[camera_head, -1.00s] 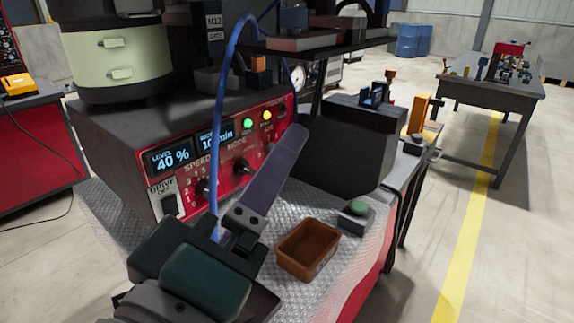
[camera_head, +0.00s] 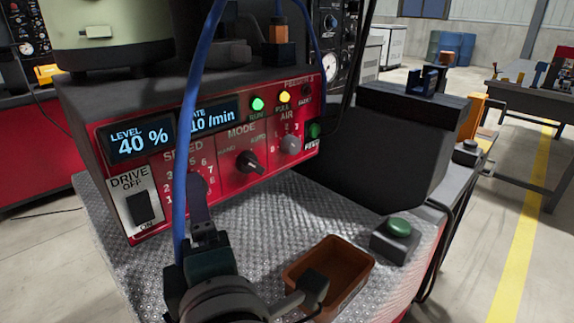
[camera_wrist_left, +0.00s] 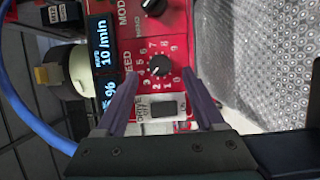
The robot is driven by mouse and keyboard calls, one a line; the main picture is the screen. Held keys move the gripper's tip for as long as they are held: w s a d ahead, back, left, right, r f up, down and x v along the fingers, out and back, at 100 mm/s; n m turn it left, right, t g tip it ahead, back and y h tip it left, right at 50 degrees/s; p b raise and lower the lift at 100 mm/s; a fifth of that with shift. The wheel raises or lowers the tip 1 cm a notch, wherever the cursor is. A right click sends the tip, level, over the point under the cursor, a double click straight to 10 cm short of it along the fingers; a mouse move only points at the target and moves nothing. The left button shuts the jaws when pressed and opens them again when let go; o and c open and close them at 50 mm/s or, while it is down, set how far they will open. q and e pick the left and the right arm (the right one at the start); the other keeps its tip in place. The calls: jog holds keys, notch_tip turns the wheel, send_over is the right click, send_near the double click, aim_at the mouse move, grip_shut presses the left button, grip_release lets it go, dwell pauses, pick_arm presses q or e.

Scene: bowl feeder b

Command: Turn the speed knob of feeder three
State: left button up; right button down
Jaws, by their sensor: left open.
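The red panel of feeder three (camera_head: 222,156) carries a SPEED dial, with its label (camera_head: 182,152) visible. The dark round speed knob (camera_wrist_left: 159,66) shows clearly in the left wrist view, ringed by white numbers. In the head view my left gripper (camera_head: 197,185) covers most of that knob. My left gripper (camera_wrist_left: 159,76) is open, with one finger to either side of the knob in the wrist picture. Gaps show between knob and fingers; I cannot tell how far the tips are from the panel. The displays read 40 % (camera_head: 141,141) and 10/min (camera_head: 212,119). My right gripper is out of view.
A mode knob (camera_head: 250,162) and an air knob (camera_head: 291,143) sit right of the speed dial, a drive switch (camera_head: 139,206) left. A blue hose (camera_head: 184,130) hangs before the panel. A brown tray (camera_head: 357,270) and green button (camera_head: 398,228) stand on the metal top.

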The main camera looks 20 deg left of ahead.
pick_arm(q)
jog(key=shift+x, duration=1.65)
jog(key=shift+c, duration=0.3)
grip_shut()
